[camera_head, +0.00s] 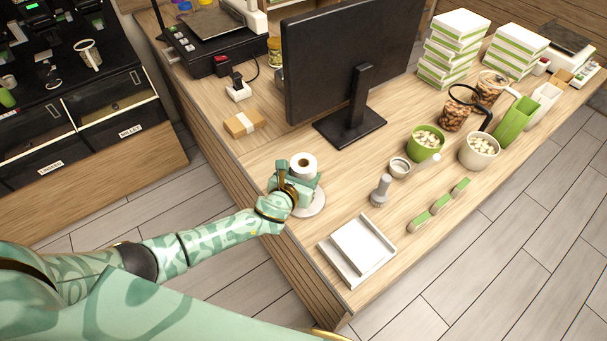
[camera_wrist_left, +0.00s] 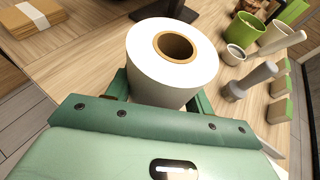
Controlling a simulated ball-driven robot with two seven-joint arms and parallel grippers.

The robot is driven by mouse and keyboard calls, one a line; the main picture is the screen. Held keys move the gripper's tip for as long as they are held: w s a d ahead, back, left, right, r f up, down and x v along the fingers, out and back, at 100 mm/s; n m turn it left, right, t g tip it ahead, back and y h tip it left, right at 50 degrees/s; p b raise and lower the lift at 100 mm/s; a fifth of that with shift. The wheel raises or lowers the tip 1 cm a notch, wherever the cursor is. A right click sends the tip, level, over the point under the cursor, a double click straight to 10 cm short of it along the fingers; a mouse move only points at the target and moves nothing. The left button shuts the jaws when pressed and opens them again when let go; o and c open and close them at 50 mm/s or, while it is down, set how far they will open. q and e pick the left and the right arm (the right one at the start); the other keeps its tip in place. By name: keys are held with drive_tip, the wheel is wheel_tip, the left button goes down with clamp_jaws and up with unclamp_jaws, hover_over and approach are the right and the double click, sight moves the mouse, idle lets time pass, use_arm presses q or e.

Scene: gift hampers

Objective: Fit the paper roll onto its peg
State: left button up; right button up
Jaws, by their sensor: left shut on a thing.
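The white paper roll (camera_head: 303,162) stands upright with its brown core facing up. My left gripper (camera_head: 297,184) is shut on it, with green fingers on either side. The roll also fills the middle of the left wrist view (camera_wrist_left: 165,85), and no peg tip shows in its core. A pale round base (camera_head: 313,207) lies on the counter under the gripper, partly covered by it. The peg is not visible, and I cannot tell whether the roll is around it or above it. My right gripper is not in view.
A black monitor (camera_head: 345,70) stands behind the roll. A white tray (camera_head: 357,252) lies near the front edge, and a grey stamp-like tool (camera_head: 381,190) stands to the right. A green bowl (camera_head: 426,143) is further right. A brown packet (camera_head: 244,123) lies at the left.

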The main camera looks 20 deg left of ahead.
use_arm(q)
drive_tip(key=shift+f+b, duration=0.5)
drive_tip(key=shift+f, duration=0.25)
idle(1.6)
drive_tip(key=o, duration=1.2)
drive_tip(key=shift+p+v, duration=0.85)
drive_tip(key=shift+v, duration=0.3)
drive_tip(key=p+v, duration=0.2)
drive_tip(key=v, duration=0.2)
drive_tip(key=shift+s+a+r+p, duration=0.1)
drive_tip(key=shift+s+r+p, duration=0.05)
drive_tip(key=shift+s+p, duration=0.25)
